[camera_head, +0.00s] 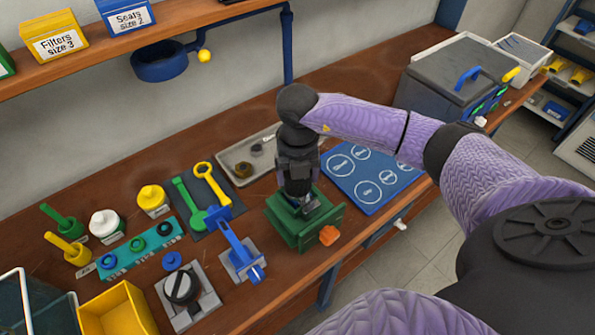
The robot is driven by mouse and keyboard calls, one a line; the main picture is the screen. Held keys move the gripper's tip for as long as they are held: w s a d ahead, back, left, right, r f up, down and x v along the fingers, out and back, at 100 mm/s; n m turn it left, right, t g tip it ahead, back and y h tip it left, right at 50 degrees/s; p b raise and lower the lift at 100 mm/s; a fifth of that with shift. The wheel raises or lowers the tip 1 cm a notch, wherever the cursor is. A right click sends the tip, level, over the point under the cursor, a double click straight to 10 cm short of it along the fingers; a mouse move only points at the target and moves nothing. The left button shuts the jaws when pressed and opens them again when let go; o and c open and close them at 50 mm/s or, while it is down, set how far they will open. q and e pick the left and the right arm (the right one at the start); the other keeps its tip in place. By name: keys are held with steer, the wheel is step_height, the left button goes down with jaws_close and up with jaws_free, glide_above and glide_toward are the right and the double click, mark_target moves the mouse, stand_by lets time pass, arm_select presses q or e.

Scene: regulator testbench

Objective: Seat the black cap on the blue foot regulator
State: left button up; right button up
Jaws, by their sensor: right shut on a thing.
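My right gripper (303,204) points down at the green vise (290,232), which has an orange handle (329,235). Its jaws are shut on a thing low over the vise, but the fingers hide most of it. A bit of grey shows between the fingertips and the vise. I cannot tell whether this is the black cap, or whether it touches anything below. The blue foot regulator is not clearly seen; the gripper covers the middle of the vise. My left gripper is not in view.
A grey tray (228,175) with small parts lies behind the vise, and a blue marked mat (345,190) lies to its right. A blue lever tool (238,250), a black knob on a grey plate (205,300) and a yellow bin (115,310) stand left.

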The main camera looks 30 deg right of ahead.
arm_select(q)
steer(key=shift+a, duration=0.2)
arm_select(e)
steer(key=o, duration=1.1)
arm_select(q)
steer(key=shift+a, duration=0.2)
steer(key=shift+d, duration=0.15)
arm_select(e)
steer(key=shift+r, duration=0.15)
step_height(320, 180, up, 6)
steer(key=p, duration=0.5)
steer(key=shift+r+p, duration=0.95)
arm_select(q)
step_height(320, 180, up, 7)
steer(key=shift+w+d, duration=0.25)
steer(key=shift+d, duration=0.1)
arm_select(e)
steer(key=shift+f, duration=0.1)
